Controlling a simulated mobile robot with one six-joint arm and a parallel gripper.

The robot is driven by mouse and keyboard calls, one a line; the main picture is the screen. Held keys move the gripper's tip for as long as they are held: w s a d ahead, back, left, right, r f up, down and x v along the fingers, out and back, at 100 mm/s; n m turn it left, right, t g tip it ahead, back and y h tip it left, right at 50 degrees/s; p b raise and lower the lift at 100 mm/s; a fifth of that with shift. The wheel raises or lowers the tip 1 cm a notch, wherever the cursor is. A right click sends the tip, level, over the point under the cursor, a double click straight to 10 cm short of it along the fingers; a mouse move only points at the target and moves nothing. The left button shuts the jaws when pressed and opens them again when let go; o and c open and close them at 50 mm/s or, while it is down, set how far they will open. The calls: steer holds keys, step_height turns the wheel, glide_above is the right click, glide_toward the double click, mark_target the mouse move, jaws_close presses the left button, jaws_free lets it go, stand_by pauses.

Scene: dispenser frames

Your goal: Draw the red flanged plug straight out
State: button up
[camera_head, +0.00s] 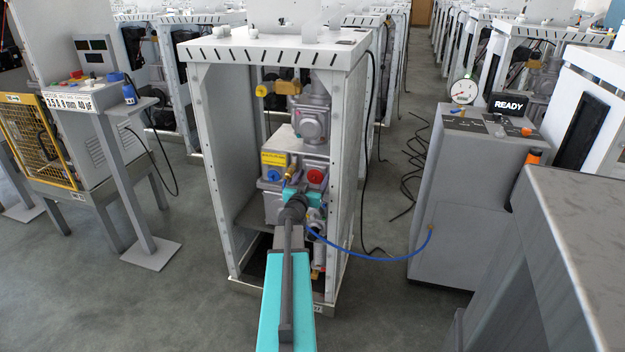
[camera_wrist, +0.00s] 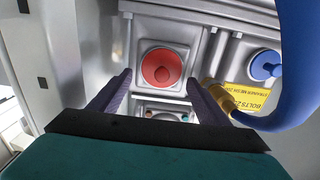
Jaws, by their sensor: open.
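The red flanged plug (camera_wrist: 161,68) sits in a square recess of the grey metal meter body (camera_wrist: 209,25). It shows as a round red disc with a smaller raised centre. In the head view the red plug (camera_head: 316,176) is on the right of the meter front, partly close behind my arm's end. My gripper (camera_wrist: 162,82) is open, with one dark finger on each side of the plug in the wrist view. The fingers appear apart from the plug, with nothing between them. In the head view my gripper (camera_head: 297,196) is inside the dispenser frame, its fingertips partly hidden.
A blue plug (camera_wrist: 265,65) and yellow label (camera_wrist: 243,97) lie to the right in the wrist view, beside a brass fitting with a blue hose (camera_wrist: 297,90). White frame posts (camera_head: 347,160) stand close on both sides. A grey cabinet (camera_head: 462,200) stands at right.

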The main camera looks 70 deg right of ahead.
steer(key=shift+a, duration=0.1)
steer(key=a+p, duration=0.6)
steer(key=a, duration=0.7)
steer(key=shift+s, duration=0.4)
stand_by(0.4)
steer(key=shift+a+p, duration=0.3)
steer(key=shift+p, duration=0.1)
steer(key=shift+w, duration=0.1)
